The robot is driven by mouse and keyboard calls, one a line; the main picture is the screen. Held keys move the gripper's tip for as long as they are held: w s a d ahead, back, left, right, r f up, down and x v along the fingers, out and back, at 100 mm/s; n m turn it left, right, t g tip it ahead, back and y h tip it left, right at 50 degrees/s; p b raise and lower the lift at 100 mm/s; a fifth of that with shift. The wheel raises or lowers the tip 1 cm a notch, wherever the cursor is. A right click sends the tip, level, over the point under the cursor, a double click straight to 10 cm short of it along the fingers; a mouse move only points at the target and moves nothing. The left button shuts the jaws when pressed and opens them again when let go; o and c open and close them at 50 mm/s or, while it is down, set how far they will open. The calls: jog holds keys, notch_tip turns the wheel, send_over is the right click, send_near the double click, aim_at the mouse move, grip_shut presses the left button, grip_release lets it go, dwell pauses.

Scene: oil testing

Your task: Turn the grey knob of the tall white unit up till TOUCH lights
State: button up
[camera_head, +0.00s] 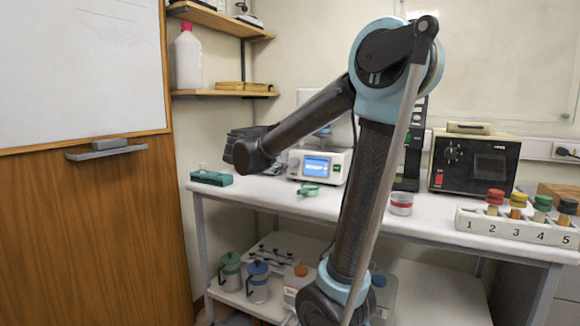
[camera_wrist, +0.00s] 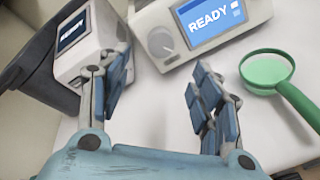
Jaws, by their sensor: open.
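In the wrist view, a white unit (camera_wrist: 205,52) with a blue screen (camera_wrist: 215,22) reading READY stands at the top. Its round grey knob (camera_wrist: 160,42) is left of the screen. In the head view the white unit (camera_head: 338,160) stands on the bench, partly behind my arm, with its blue screen (camera_head: 317,167) lit. I cannot make out a TOUCH sign. My gripper (camera_wrist: 160,92) is open and empty. Its blue-padded fingers are spread below the knob in the picture, apart from it. I cannot make out the gripper clearly in the head view.
A second white unit (camera_wrist: 88,45) with a dark READY screen is beside the left finger. A green ring with a handle (camera_wrist: 268,70) lies to the right. A black instrument (camera_head: 474,165) and a numbered rack (camera_head: 515,230) stand farther right on the bench.

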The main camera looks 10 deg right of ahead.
aim_at(291, 163)
jog(key=x, duration=1.1)
jog(key=shift+w+d+f, duration=0.1)
jog(key=shift+w+d, duration=0.15)
jog(key=shift+d, duration=0.05)
jog(key=c, duration=1.1)
